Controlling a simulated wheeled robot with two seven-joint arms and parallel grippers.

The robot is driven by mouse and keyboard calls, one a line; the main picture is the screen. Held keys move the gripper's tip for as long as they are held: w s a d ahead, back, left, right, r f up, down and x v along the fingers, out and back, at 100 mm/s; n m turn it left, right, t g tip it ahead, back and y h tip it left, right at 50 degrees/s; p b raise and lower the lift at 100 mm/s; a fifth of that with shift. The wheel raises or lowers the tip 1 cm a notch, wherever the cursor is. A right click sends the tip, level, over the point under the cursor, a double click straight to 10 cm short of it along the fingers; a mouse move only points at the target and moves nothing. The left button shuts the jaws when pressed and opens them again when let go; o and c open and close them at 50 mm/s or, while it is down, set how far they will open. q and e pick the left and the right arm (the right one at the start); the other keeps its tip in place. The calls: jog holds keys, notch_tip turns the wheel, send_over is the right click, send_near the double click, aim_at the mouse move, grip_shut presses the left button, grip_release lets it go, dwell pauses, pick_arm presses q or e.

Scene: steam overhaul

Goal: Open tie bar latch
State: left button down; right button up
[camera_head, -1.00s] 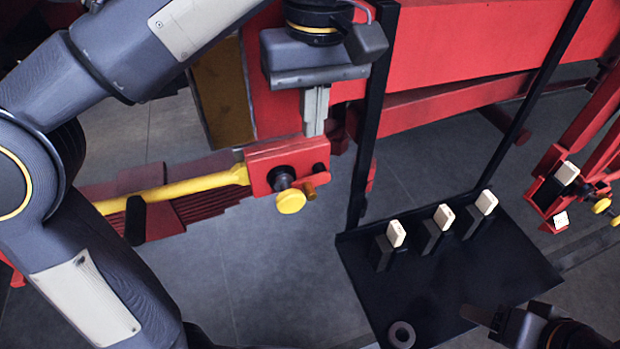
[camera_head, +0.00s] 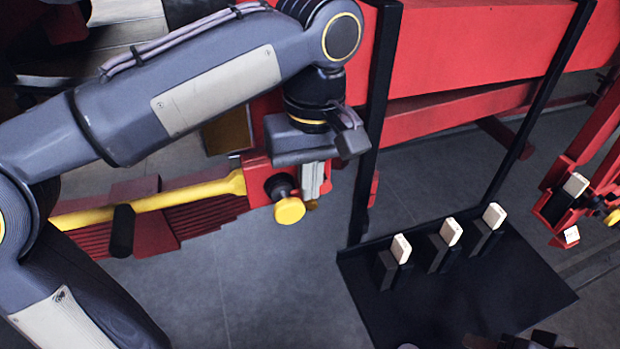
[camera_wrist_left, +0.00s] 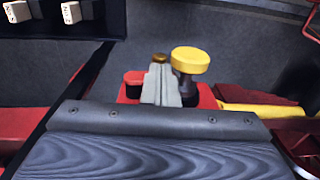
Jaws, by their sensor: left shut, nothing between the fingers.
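The yellow tie bar (camera_head: 165,203) runs across the left of the head view into a red bracket (camera_head: 257,181). A yellow round knob (camera_head: 289,210) on a black stem sticks out of the bracket. My left gripper (camera_head: 313,192) points down at the bracket's right end, just right of the knob, shut and empty. In the left wrist view its fingers (camera_wrist_left: 161,85) stand beside the knob (camera_wrist_left: 190,60), and a small brass piece (camera_wrist_left: 160,58) shows just beyond their tips. I cannot tell whether they touch it. My right gripper (camera_head: 530,340) is barely visible at the bottom edge.
A black tray (camera_head: 450,300) carries several black holders with pale tags (camera_head: 450,231). Black uprights (camera_head: 373,130) stand close right of my left gripper. A red beam (camera_head: 480,50) lies behind. Grey floor is clear below the bracket.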

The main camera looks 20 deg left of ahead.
pick_arm(q)
jog(key=shift+f+b, duration=0.25)
jog(key=shift+b, duration=0.15)
jog(key=h+b, duration=0.1)
jog(key=t+b, duration=0.1)
jog(key=shift+a+f+h+b, duration=0.15)
jog(key=shift+f+h+b, duration=0.15)
jog(key=shift+h, duration=0.1)
jog(key=shift+s+a+r+t+h+b, duration=0.1)
jog(key=shift+s+r+t+h+b, duration=0.15)
jog(key=shift+h+b, duration=0.2)
jog(key=shift+w+r, duration=0.1)
jog(key=shift+w, duration=0.05)
jog(key=shift+r, duration=0.1)
